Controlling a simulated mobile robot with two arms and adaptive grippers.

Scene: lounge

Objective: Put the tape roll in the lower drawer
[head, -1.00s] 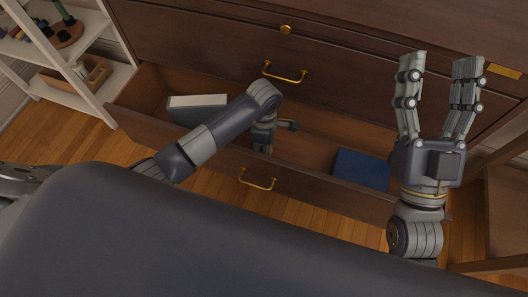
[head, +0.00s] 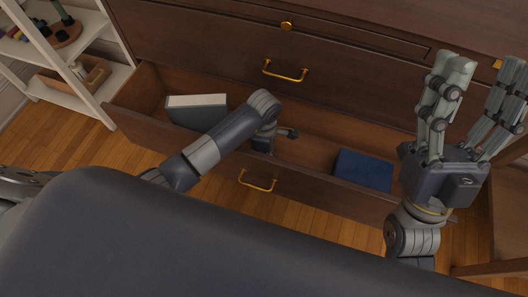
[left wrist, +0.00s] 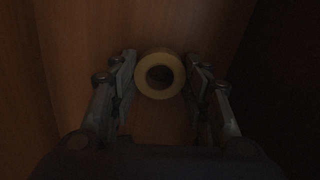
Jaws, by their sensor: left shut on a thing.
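The lower drawer (head: 312,183) is pulled open below the closed upper drawers in the head view. My left arm reaches over its front, and my left gripper points down into it, mostly hidden by the arm there. In the left wrist view my left gripper (left wrist: 160,68) is shut on the tape roll (left wrist: 160,93), a yellowish ring held between the two fingers. Brown wood lies behind it; whether the roll touches the drawer floor I cannot tell. My right gripper (head: 484,72) is open and empty, pointing up at the right, in front of the dresser.
Inside the drawer, a grey and white box-like thing (head: 197,108) lies at the left and a dark blue box (head: 363,170) at the right. A white shelf (head: 105,88) stands at the far left. Wooden furniture (head: 505,215) stands at the right.

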